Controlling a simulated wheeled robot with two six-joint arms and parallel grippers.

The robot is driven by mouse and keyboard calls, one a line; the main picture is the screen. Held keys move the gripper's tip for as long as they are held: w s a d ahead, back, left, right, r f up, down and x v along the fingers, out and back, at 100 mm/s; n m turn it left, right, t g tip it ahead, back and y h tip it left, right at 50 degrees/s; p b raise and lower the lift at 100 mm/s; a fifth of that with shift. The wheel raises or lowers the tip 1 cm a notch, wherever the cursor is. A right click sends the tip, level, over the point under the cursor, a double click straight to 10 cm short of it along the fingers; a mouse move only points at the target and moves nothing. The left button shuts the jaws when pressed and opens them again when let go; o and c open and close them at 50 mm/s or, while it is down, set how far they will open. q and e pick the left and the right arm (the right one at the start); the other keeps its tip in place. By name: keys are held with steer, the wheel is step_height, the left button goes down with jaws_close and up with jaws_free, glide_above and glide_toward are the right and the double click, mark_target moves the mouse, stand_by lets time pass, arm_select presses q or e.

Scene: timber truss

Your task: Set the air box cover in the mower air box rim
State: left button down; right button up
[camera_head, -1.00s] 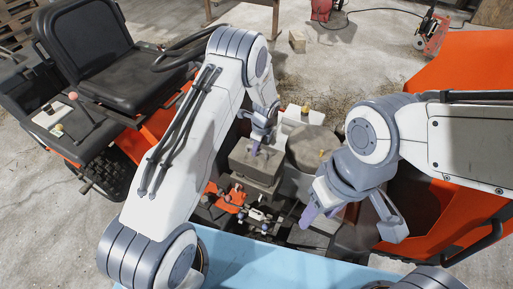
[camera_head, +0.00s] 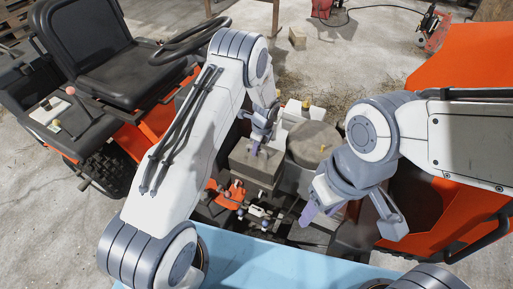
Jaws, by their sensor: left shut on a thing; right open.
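The air box cover (camera_head: 246,164) is a grey-brown, box-shaped piece in the mower's engine bay. My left gripper (camera_head: 257,147) is shut on it from above, near its top. The air box rim below the cover is mostly hidden by it, and I cannot tell whether the cover is seated or held just above. My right gripper (camera_head: 348,214) is open and empty, to the right of the cover and lower in the picture, with its fingers spread apart.
A round grey engine housing (camera_head: 313,140) stands right of the cover. The orange hood (camera_head: 464,75) is raised at the right. The seat (camera_head: 92,50) and steering wheel (camera_head: 190,36) are at the upper left. A light blue surface (camera_head: 255,264) lies in front.

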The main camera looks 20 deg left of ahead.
arm_select(q)
steer(key=shift+f+b, duration=0.8)
steer(key=shift+f, duration=0.4)
steer(key=c, duration=0.7)
jaws_free()
steer(key=shift+r, duration=0.1)
steer(key=shift+c, duration=0.2)
steer(key=r, duration=0.3)
steer(key=d+r, duration=0.1)
steer(key=r, duration=0.6)
steer(key=shift+s+d+r+b, duration=0.2)
steer(key=shift+d+b, duration=0.1)
steer(key=shift+b, duration=0.1)
steer(key=s+d+r+n, duration=0.4)
steer(key=s+d+r, duration=0.3)
steer(key=r, duration=0.3)
steer(key=s+d+r+n+h, duration=0.1)
steer(key=s+r+n, duration=0.3)
steer(key=s, duration=0.9)
steer(key=s+d+r+n+h, duration=0.1)
steer(key=s+r+n, duration=0.4)
steer(key=s, duration=0.8)
steer(key=shift+h, duration=0.4)
